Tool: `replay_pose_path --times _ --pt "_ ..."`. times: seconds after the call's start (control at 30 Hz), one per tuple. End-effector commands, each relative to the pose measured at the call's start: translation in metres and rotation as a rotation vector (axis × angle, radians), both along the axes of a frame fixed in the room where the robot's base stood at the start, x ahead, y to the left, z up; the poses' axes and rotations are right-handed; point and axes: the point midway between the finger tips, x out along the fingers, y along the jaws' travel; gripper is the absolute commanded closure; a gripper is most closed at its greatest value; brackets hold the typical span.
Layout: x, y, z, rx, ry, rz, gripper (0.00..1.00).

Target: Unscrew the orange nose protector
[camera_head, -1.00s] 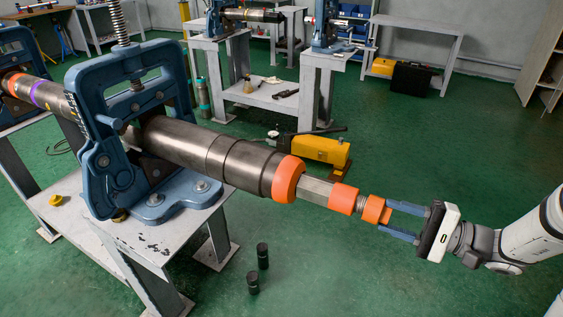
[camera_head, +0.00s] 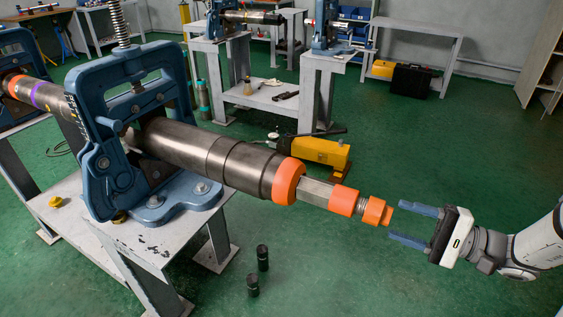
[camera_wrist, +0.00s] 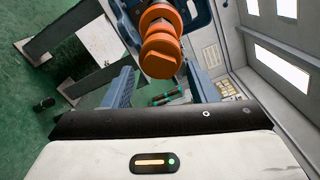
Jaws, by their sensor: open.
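The orange nose protector (camera_head: 376,211) is at the right end of the horizontal pipe tool, with a short grey threaded part showing between it and another orange ring (camera_head: 343,200). In the wrist view the nose protector (camera_wrist: 160,56) is at the top centre, beyond the fingers. My gripper (camera_head: 409,223) is open and empty, with its two blue fingers pointing left toward the protector. The fingertips stand a little to the right of the protector, with a gap. The grey pipe (camera_head: 215,152) is held in the blue vise (camera_head: 135,130).
The vise stands on a grey table (camera_head: 130,240). Two small dark cylinders (camera_head: 262,258) stand on the green floor below the pipe. A yellow pump unit (camera_head: 320,151) lies behind the pipe. Floor around my gripper is clear.

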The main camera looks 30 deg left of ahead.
Motion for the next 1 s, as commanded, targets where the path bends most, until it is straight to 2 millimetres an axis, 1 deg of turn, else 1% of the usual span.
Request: replay_pose_path --times 0.03,0.17,0.9,1.0 --pt "0.0001 0.0 0.0041 0.002 0.029 0.0 0.48" --pt "0.0 0.0001 0.009 0.008 0.17 0.0 0.48" --pt "0.0 0.0001 0.0078 0.038 1.081 0.0 0.48" --pt "0.0003 0.0 0.0056 0.041 1.18 0.0 0.48"
